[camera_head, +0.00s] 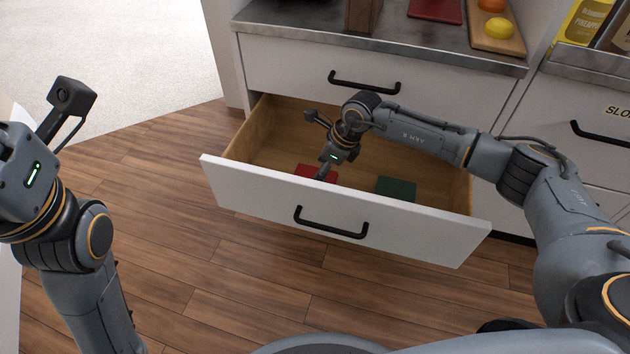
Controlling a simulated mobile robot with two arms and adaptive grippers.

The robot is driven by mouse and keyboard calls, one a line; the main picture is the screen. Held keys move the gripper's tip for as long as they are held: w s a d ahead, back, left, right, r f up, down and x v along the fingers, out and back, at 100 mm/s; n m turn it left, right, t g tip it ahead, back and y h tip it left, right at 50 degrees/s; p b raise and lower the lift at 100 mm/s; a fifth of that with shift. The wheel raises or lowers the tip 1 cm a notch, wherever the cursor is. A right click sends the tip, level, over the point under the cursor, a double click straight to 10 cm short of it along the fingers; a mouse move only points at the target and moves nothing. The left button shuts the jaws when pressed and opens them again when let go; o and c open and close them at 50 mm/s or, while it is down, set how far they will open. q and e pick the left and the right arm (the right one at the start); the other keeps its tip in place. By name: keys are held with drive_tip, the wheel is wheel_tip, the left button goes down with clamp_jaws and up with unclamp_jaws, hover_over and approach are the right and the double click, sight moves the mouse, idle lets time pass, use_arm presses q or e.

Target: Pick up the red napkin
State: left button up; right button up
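A red napkin (307,170) lies flat on the floor of the open wooden drawer, left of a dark green napkin (396,187). The drawer's white front panel hides part of both. My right gripper (322,174) reaches down into the drawer at the red napkin's right part and covers some of it. Its fingertips are small and partly hidden, so I cannot tell whether they are apart, or touching the cloth. My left arm's wrist is at the left edge; its fingers are out of frame.
The open drawer (340,219) juts out over the wood floor. The grey counter (410,38) above it carries a dark red flat item (435,10), a wooden block (363,14) and a board with fruit (499,30). Yellow packages (585,22) stand at right. Floor at left is clear.

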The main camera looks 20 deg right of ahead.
drive_tip(key=shift+f, duration=0.1)
drive_tip(key=c, duration=0.8)
